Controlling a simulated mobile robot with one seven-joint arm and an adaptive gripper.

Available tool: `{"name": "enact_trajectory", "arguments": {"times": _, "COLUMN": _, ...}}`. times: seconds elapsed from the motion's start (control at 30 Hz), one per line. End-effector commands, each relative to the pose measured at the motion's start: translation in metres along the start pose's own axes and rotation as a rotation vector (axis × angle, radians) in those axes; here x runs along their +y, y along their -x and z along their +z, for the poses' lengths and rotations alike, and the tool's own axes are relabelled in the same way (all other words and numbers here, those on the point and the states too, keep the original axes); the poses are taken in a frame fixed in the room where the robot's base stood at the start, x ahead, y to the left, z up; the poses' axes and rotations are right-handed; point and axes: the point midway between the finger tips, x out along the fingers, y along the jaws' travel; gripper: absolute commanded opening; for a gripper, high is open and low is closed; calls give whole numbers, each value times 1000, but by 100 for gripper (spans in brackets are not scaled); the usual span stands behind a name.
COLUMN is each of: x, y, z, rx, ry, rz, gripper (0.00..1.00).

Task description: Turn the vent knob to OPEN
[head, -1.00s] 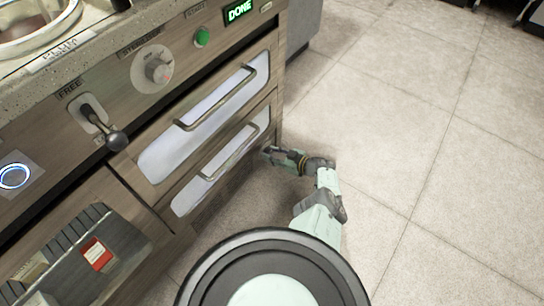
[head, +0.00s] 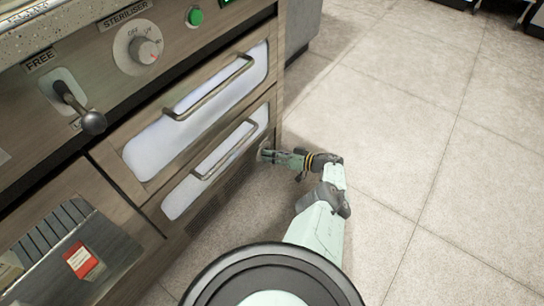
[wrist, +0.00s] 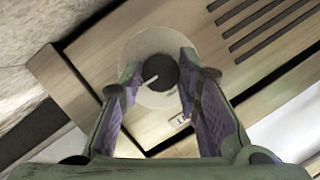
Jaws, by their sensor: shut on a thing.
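The vent knob (wrist: 163,73) is a dark round knob with a white pointer mark on a pale round plate (wrist: 148,97). In the wrist view it lies between the two fingers of my gripper (wrist: 159,78), which is shut on it. The pointer slants toward the lower left in that view. In the head view my gripper (head: 268,156) is low at the right end of the cabinet front, and the knob is largely hidden there. A small label (wrist: 180,122) beside the plate is too small to read.
Dark vent slots (wrist: 265,22) lie close to the knob. Two drawers with bar handles (head: 222,150) are beside my gripper. Higher up are a STERILISER dial (head: 145,48), a green button (head: 195,17) and a FREE lever (head: 92,121). The tiled floor (head: 410,130) to the right is clear.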

Motion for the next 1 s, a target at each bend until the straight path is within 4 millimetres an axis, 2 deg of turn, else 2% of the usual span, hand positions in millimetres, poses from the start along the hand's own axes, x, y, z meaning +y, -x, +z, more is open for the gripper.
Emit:
{"name": "enact_trajectory", "arguments": {"times": 0.47, "x": 0, "y": -1, "z": -1, "rx": 2, "ry": -10, "rz": -5, "gripper": 2}}
{"name": "enact_trajectory", "arguments": {"times": 0.5, "x": 0, "y": -1, "z": -1, "rx": 2, "ry": -10, "rz": -5, "gripper": 33}}
{"name": "enact_trajectory", "arguments": {"times": 0.77, "x": 0, "y": 0, "z": -1, "rx": 2, "ry": -10, "rz": -4, "gripper": 50}}
{"name": "enact_trajectory", "arguments": {"times": 1.0, "x": 0, "y": 0, "z": 0, "rx": 1, "ry": -10, "rz": -3, "gripper": 50}}
